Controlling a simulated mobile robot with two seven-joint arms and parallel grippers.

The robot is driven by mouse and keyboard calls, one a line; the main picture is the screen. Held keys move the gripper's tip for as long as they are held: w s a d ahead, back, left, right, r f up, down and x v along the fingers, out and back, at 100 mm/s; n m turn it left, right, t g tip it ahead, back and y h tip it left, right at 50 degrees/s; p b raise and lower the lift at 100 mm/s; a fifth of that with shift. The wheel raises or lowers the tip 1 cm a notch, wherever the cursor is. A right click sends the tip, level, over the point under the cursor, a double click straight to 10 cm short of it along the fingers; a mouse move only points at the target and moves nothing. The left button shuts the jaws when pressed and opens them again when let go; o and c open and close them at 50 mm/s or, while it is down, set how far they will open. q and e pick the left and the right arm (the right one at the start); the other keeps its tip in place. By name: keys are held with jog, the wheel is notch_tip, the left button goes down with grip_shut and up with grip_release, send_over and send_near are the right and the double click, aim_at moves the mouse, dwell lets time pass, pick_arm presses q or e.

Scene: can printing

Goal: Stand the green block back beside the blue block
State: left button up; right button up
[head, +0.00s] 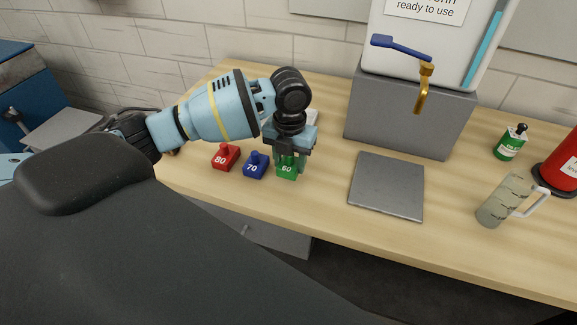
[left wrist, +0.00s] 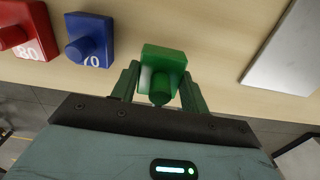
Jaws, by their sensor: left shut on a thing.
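The green block (head: 287,173), marked 60, is upright at the right end of a row of blocks, a small gap to the right of the blue block (head: 255,165), marked 70. My left gripper (head: 291,163) points down over the green block and is shut on it. In the left wrist view the green block (left wrist: 163,62) sits between the two fingers, and the blue block (left wrist: 88,39) is to its left. I cannot tell whether the green block touches the table. My right gripper is in neither view.
A red block (head: 226,157), marked 80, stands left of the blue block. A grey plate (head: 387,186) lies to the right, in front of the dispenser with a gold tap (head: 422,90). A mug (head: 505,200), a green bottle (head: 511,143) and a red container (head: 560,165) stand farther right.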

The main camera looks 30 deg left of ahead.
aim_at(288, 167)
pick_arm(q)
jog(key=shift+w+a, duration=0.2)
jog(key=shift+w+a, duration=0.2)
jog(key=shift+a, duration=0.1)
jog(key=shift+f, duration=1.8)
jog(key=shift+f, duration=0.2)
jog(key=o, duration=1)
jog(key=shift+r, duration=0.15)
notch_tip(288, 167, up, 12)
jog(key=shift+r, duration=0.1)
